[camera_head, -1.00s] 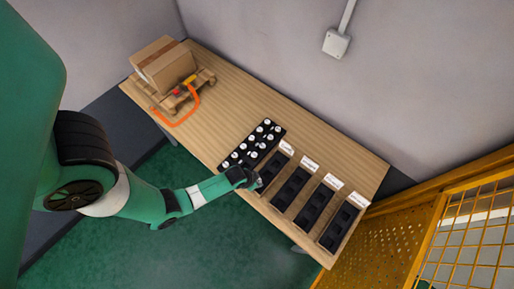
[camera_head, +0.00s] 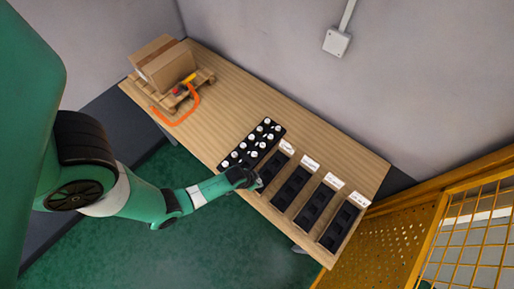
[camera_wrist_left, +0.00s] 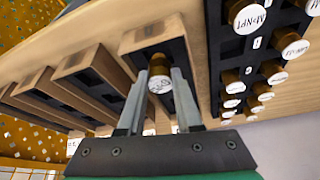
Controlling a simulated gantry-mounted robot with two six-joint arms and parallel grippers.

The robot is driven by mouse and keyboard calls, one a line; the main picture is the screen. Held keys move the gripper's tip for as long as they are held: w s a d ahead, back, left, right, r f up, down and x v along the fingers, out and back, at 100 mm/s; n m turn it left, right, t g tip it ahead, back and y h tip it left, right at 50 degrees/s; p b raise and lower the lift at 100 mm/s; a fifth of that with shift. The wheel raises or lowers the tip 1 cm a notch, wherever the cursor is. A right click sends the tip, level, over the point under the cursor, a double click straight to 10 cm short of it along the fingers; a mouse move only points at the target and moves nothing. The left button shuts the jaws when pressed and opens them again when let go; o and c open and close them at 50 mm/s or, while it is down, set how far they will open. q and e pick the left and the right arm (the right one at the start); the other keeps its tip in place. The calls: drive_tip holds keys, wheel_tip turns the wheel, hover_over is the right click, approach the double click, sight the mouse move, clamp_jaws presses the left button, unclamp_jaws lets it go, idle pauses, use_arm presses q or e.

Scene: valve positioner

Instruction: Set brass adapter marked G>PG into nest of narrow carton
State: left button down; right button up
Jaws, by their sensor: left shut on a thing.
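My left gripper (camera_wrist_left: 160,80) is shut on a brass adapter (camera_wrist_left: 158,62) with a white marked cap (camera_wrist_left: 160,84); the mark is too small to read surely. In the head view, my left gripper (camera_head: 259,183) is at the near end of the leftmost carton (camera_head: 272,170), beside the adapter rack. In the wrist view, the adapter is in front of that carton's black insert (camera_wrist_left: 178,48); I cannot tell whether it touches a nest. Several open wooden-coloured cartons with black inserts stand in a row. I cannot tell which is the narrow one. My right gripper is not in view.
A black rack (camera_head: 240,146) of white-capped brass adapters stands left of the cartons. A cardboard box (camera_head: 166,64) on a small pallet and an orange looped item (camera_head: 186,112) are at the far left. The tabletop (camera_head: 300,125) behind the rack is clear. A yellow mesh fence (camera_head: 470,225) stands at right.

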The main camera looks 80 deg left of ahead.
use_arm(q)
drive_tip(key=shift+f, duration=0.15)
drive_tip(key=shift+f+b, duration=0.35)
drive_tip(key=shift+b, duration=0.1)
drive_tip(key=shift+f+b, duration=0.35)
drive_tip(key=shift+f, duration=0.05)
drive_tip(key=c, duration=0.5)
unclamp_jaws()
drive_tip(key=p+v, duration=0.7)
drive_tip(key=v, duration=0.4)
drive_tip(key=shift+s+r, duration=0.2)
drive_tip(key=shift+r, duration=0.05)
